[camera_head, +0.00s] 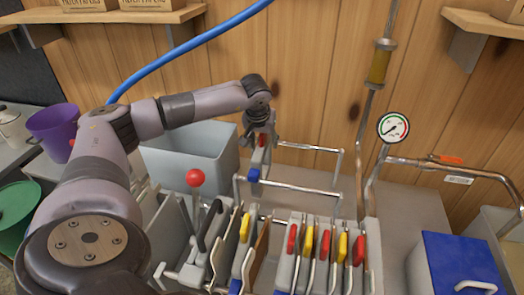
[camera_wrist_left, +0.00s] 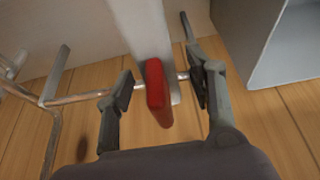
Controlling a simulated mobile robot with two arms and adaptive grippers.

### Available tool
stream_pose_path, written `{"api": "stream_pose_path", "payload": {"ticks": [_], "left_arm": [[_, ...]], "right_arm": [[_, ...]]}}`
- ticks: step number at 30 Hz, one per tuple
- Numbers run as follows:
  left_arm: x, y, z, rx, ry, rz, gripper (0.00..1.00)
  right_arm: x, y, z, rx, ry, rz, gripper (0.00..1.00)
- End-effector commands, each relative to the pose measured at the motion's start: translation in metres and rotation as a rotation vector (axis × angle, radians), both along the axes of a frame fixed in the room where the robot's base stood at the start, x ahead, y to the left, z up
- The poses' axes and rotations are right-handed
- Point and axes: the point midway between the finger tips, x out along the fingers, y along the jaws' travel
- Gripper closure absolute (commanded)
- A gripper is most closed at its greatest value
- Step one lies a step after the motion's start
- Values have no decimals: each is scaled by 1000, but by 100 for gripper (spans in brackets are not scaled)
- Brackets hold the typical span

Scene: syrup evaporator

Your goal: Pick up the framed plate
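My left gripper (camera_head: 263,135) reaches down at the back of the plate rack, next to the grey bin. In the left wrist view, its fingers (camera_wrist_left: 160,90) are apart on either side of a red tab (camera_wrist_left: 157,88) on a pale plate (camera_wrist_left: 142,35). A gap shows on both sides of the tab. In the head view the gripper partly hides this tab. Several plates with red tabs (camera_head: 292,240) and yellow tabs (camera_head: 308,242) stand upright in the front of the rack. I cannot tell which is the framed plate. My right gripper is not in view.
A grey bin (camera_head: 190,160) stands left of the gripper, and a metal rail (camera_head: 300,187) runs beside it. A red-knobbed lever (camera_head: 195,178) rises at the front left. A gauge (camera_head: 393,127) with pipes and a blue box (camera_head: 460,265) are at the right.

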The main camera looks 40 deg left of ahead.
Motion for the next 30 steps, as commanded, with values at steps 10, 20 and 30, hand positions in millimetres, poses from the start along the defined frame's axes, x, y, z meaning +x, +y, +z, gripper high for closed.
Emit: {"api": "stream_pose_path", "payload": {"ticks": [10,20,30], "left_arm": [[0,0,1,0,0,0,76],[0,0,1,0,0,1,98],[0,0,1,0,0,1,100]], "right_arm": [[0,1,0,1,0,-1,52],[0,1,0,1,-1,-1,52],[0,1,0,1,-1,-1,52]]}}
